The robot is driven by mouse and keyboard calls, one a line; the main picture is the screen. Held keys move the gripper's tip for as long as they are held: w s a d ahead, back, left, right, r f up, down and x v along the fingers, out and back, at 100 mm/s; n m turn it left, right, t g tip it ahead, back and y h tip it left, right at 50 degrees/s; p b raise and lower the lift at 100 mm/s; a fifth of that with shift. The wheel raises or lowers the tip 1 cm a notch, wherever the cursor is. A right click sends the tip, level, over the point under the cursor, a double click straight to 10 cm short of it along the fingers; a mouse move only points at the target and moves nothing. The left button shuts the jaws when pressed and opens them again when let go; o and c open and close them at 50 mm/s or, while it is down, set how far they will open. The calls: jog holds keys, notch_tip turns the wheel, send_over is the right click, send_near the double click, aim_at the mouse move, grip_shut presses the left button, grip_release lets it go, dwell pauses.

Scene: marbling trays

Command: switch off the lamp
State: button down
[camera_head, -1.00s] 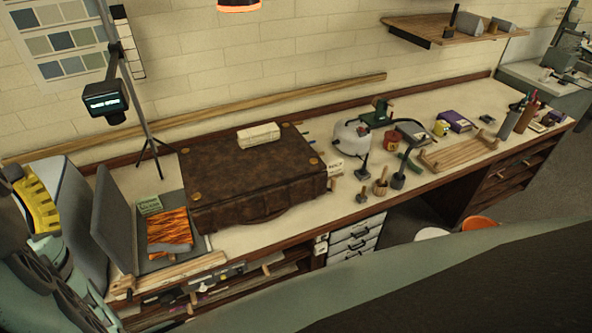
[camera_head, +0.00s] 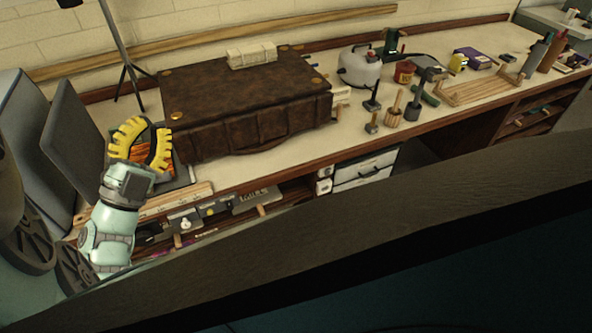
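No lamp that I can make out for certain shows now; the glowing orange shade is out of the picture. My gripper (camera_head: 152,128), with yellow curved fingers, is at the left, in front of the orange marbled sheet (camera_head: 174,158). Its fingers are apart with nothing seen between them. Below the bench's front edge, right of my wrist, are small control-like boxes: a grey one with a white knob (camera_head: 185,223), a black and yellow one (camera_head: 215,207), and a box marked MILL (camera_head: 257,199). Which of them, if any, belongs to the lamp cannot be told.
A large brown leather case (camera_head: 240,105) fills the bench's middle, with a pale block (camera_head: 252,55) on top. A grey upright panel (camera_head: 72,140) stands left of my gripper. A tripod stand (camera_head: 125,50) is behind. A kettle (camera_head: 358,68), mallets and a wooden rack (camera_head: 482,85) stand right.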

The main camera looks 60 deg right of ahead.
aim_at(230, 205)
jog(key=w+d+f+m+y+b, duration=0.1)
jog(key=d+f+y+b, duration=0.1)
jog(key=f+b, duration=0.8)
jog(key=w+d+f+m+g+y+b, duration=0.1)
jog(key=f+y+b, duration=0.3)
jog(key=f, duration=1.9)
jog(key=w+d+f+m+g+y+b, duration=0.1)
jog(key=w+d+f+y+b, duration=0.1)
jog(key=f+b, duration=1.3)
jog(key=shift+d+f+y+b, duration=0.35)
jog(key=shift+d+f+y, duration=0.2)
jog(key=shift+f+y, duration=0.3)
jog(key=shift+w+r, duration=0.1)
jog(key=shift+w, duration=0.05)
jog(key=w+b+x, duration=0.1)
jog(key=b+x, duration=0.1)
jog(key=x, duration=0.4)
jog(key=w+f+b+x, duration=0.1)
jog(key=b+x, duration=0.1)
jog(key=x, duration=0.4)
jog(key=shift+w, duration=0.4)
jog(key=shift+a+f, duration=0.1)
jog(key=shift+f+b, duration=0.1)
jog(key=shift+b, duration=0.3)
